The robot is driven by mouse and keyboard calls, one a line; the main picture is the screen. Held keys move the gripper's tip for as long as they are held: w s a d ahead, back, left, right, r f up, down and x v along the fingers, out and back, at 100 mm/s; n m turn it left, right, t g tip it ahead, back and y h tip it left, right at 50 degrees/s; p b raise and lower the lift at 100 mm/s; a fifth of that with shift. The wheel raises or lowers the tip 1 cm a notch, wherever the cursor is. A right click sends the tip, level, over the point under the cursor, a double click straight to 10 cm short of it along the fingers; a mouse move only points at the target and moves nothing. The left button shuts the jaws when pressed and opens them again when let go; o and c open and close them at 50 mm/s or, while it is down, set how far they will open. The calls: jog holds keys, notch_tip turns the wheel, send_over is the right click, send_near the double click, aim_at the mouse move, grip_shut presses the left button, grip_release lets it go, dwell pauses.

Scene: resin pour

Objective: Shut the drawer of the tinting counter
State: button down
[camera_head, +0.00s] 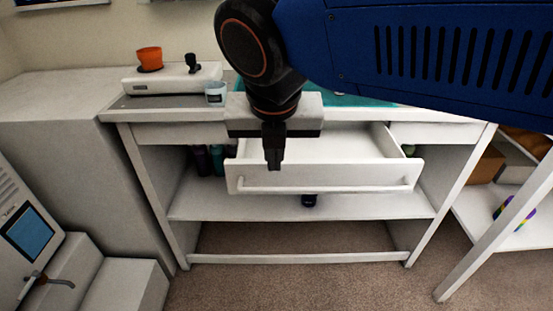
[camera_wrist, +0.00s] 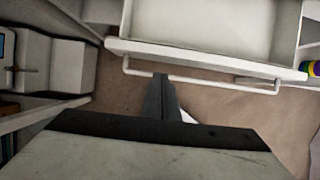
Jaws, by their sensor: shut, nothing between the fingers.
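The white drawer (camera_head: 350,180) of the tinting counter (camera_head: 150,131) is pulled out, and its inside looks empty. Its bar handle (camera_head: 340,188) runs along the front panel. In the wrist view the drawer (camera_wrist: 200,20) is at the top, with the handle (camera_wrist: 225,82) below its front edge. My gripper (camera_head: 274,165) is shut and empty, pointing down in front of the left half of the drawer front. In the wrist view the fingertips of my gripper (camera_wrist: 161,76) appear close to the handle; I cannot tell whether they touch it.
On the counter top are a white device (camera_head: 172,78) with an orange cup (camera_head: 149,58) and a small pale cup (camera_head: 215,94). Bottles (camera_head: 210,160) stand on the shelf below. A grey cabinet (camera_head: 60,120) is at left, a white shelf unit (camera_head: 500,215) at right. Carpet (camera_head: 290,285) in front is clear.

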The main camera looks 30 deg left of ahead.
aim_at(275, 177)
jog(key=x, duration=0.8)
jog(key=shift+r, duration=0.1)
jog(key=w+a, duration=0.3)
jog(key=w, duration=0.1)
jog(key=w+a, duration=0.2)
jog(key=w, duration=0.3)
jog(key=w+a, duration=0.3)
jog(key=w, duration=0.2)
jog(key=shift+w+a, duration=0.2)
jog(key=shift+a, duration=0.15)
jog(key=shift+r, duration=0.1)
